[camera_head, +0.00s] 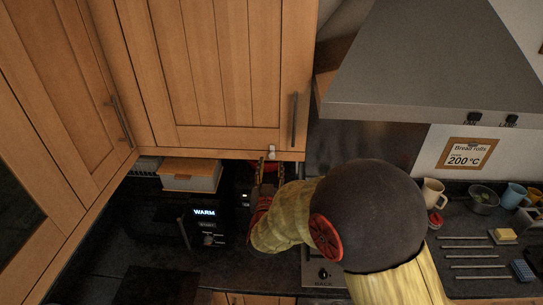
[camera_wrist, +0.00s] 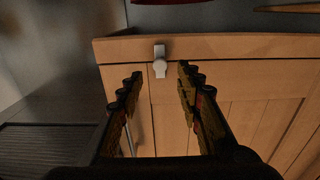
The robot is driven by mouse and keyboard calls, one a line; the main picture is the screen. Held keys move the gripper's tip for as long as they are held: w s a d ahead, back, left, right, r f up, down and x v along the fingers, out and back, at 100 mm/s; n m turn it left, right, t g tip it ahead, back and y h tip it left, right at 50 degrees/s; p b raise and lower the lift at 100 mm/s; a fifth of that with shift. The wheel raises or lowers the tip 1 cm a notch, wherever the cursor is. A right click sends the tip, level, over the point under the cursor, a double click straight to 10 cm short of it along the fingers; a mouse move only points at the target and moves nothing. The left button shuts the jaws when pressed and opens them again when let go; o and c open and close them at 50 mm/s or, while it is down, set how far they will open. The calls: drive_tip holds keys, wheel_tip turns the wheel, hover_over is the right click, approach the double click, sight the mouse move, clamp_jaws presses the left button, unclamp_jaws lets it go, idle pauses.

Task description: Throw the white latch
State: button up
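The white latch (camera_head: 271,150) is a small piece at the bottom edge of the wooden upper cabinet door, near its lower right corner. In the wrist view the latch (camera_wrist: 159,62) shows a round knob with a short upright tab, on the cabinet's edge. My gripper (camera_wrist: 158,75) is open and empty, with one finger on either side of the latch in that picture. In the head view my gripper (camera_head: 271,170) is just below the latch, partly hidden by my arm. I cannot tell whether a finger touches the latch.
A black appliance reading WARM (camera_head: 205,212) and a wooden-fronted box (camera_head: 190,175) stand on the counter below and left. A grey range hood (camera_head: 430,70) is at right. A cream mug (camera_head: 433,192) and a bowl (camera_head: 483,199) stand at far right.

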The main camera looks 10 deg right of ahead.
sight(272, 156)
drive_tip(key=p+x, duration=0.1)
drive_tip(key=x, duration=0.3)
drive_tip(key=shift+w+d, duration=0.15)
drive_tip(key=shift+w, duration=0.25)
drive_tip(key=c, duration=0.3)
clamp_jaws()
idle(0.4)
